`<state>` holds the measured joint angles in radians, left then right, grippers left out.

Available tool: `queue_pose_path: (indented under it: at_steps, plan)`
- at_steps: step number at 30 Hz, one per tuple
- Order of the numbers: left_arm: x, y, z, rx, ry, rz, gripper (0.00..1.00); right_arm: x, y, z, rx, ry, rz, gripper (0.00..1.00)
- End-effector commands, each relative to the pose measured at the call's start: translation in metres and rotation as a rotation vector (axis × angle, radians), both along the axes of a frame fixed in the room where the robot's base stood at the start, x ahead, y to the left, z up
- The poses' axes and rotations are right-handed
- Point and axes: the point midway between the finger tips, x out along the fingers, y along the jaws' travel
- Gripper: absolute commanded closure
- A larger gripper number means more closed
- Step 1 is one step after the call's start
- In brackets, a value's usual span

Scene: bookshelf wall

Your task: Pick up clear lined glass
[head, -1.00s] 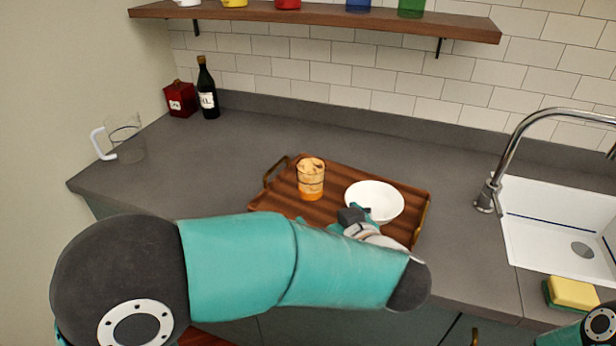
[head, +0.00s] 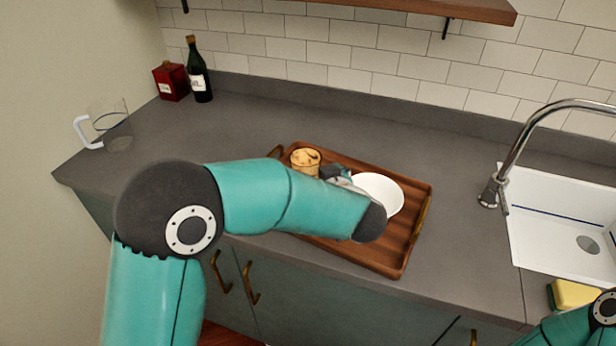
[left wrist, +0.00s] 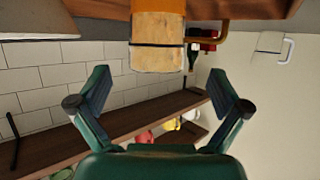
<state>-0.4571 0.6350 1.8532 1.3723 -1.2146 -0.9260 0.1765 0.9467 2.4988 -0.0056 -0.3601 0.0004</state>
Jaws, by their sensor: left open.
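A short tumbler (head: 305,160) with a tan body, a dark line around it and an orange base stands on the wooden tray (head: 385,258). My forearm hides its lower part in the head view. In the left wrist view it shows upside down (left wrist: 158,42), ahead of my open fingers. My left gripper (head: 335,173) is just right of the tumbler, partly hidden by my wrist; its open fingers (left wrist: 159,80) hold nothing. A clear jug (head: 112,128) with a white handle stands at the counter's left end. My right gripper is out of view.
A white bowl (head: 380,193) sits on the tray close to my left gripper. A dark bottle (head: 198,75) and a red box (head: 171,82) stand at the back left. A tap (head: 515,155), sink (head: 560,235) and yellow sponge (head: 575,294) are at right.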

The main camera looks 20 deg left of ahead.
Motion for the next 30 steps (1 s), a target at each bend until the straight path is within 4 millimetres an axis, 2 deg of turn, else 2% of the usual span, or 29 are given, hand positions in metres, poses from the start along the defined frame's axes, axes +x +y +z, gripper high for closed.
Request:
queue_pose_path:
  at_steps: [8, 16, 25, 26, 30]
  plan:
    - [0.014, 0.011, -0.007, 0.001, 0.001, 0.003, 0.0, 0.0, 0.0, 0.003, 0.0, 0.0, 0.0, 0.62]
    - [0.043, 0.028, -0.021, 0.0, 0.001, 0.003, 0.0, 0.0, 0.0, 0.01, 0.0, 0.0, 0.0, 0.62]
    - [0.048, 0.032, -0.023, 0.0, -0.001, 0.001, 0.0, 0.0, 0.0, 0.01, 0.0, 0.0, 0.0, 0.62]
    - [0.048, 0.032, -0.023, 0.0, 0.0, 0.001, 0.02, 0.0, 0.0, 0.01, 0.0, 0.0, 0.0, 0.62]
    - [0.048, 0.032, -0.023, 0.0, 0.0, 0.001, 0.25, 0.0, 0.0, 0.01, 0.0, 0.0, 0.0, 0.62]
